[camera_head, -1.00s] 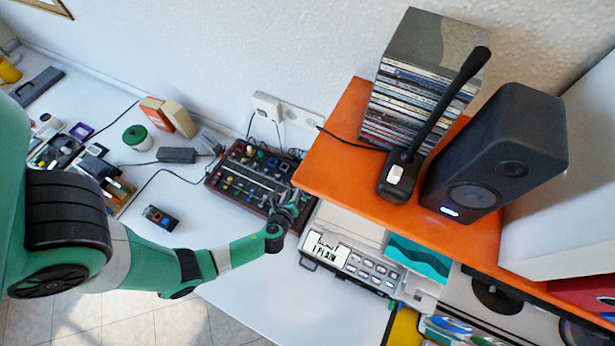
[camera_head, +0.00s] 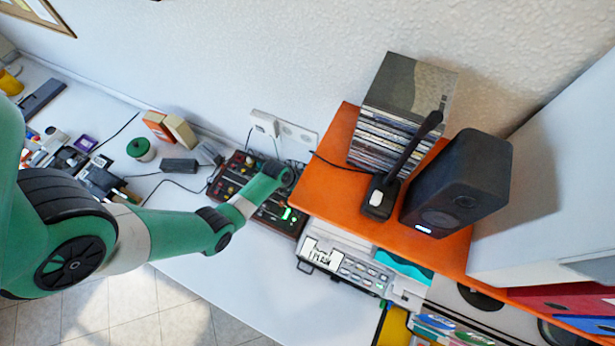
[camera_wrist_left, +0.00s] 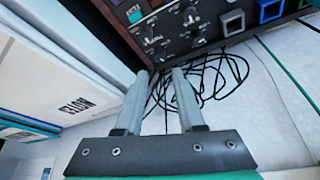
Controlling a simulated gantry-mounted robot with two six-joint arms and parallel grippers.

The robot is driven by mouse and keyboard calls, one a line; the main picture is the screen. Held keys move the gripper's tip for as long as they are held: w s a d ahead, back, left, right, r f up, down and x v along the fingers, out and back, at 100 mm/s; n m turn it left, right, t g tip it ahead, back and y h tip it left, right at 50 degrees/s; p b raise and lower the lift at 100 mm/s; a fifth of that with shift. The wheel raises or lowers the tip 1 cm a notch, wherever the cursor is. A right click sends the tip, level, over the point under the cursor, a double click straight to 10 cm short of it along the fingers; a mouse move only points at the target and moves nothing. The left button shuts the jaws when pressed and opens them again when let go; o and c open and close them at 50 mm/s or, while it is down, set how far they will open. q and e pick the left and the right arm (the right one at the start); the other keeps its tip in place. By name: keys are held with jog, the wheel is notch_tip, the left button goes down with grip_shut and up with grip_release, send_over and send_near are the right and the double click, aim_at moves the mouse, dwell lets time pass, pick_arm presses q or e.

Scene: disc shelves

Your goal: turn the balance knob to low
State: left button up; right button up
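The dark mixer panel (camera_head: 228,188) lies on the white desk, left of the orange shelf, partly hidden by my left arm. It has coloured knobs and lit green spots. In the left wrist view the mixer's face (camera_wrist_left: 165,22) fills the top, with small dark knobs (camera_wrist_left: 190,17) and square coloured buttons. I cannot tell which knob is the balance knob. My left gripper (camera_wrist_left: 160,76) is open, with an empty gap between its fingers. Its fingertips appear just off the panel's edge, over black cables. In the head view my forearm hides its fingers. My right gripper is not in view.
The orange shelf (camera_head: 330,190) stands close on the right, bearing a CD stack (camera_head: 385,140), a microphone (camera_head: 400,170) and a speaker (camera_head: 455,185). A wall socket (camera_head: 283,132) with cables is behind the mixer. The desk in front is clear.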

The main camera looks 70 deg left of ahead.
pick_arm(q)
jog(key=b+x, duration=0.5)
jog(key=x, duration=0.2)
jog(key=shift+f, duration=0.2)
jog(key=shift+w+a+f+b, duration=0.2)
jog(key=shift+f+b, duration=0.1)
jog(key=shift+f, duration=0.1)
jog(key=shift+d, duration=0.1)
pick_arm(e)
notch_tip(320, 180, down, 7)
pick_arm(q)
grip_shut()
